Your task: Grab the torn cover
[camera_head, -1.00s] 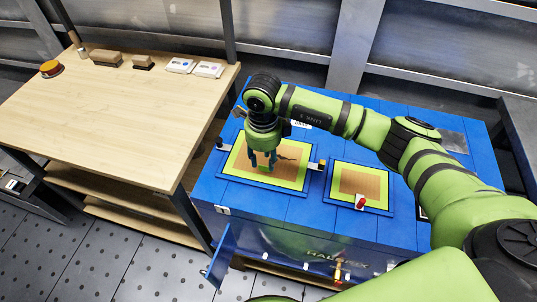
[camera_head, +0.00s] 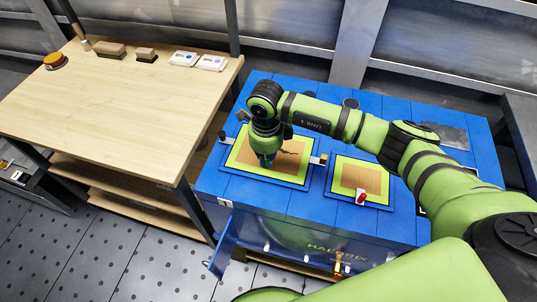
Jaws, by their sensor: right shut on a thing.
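The torn cover (camera_head: 297,160) is a brown panel with a dark jagged tear, framed in yellow-green, on the left part of the blue cabinet top. My right gripper (camera_head: 266,163) points straight down over the left-middle of this panel. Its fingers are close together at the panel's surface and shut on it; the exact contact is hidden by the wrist. The cover lies flat on the cabinet. My left gripper is not in view.
A smaller brown panel (camera_head: 362,177) with a red-and-white item (camera_head: 361,197) lies to the right. Small clamp-like blocks (camera_head: 318,160) flank the larger panel. A wooden table (camera_head: 120,110) stands left, mostly clear, with small items along its back. A blue door (camera_head: 222,252) hangs open at the front.

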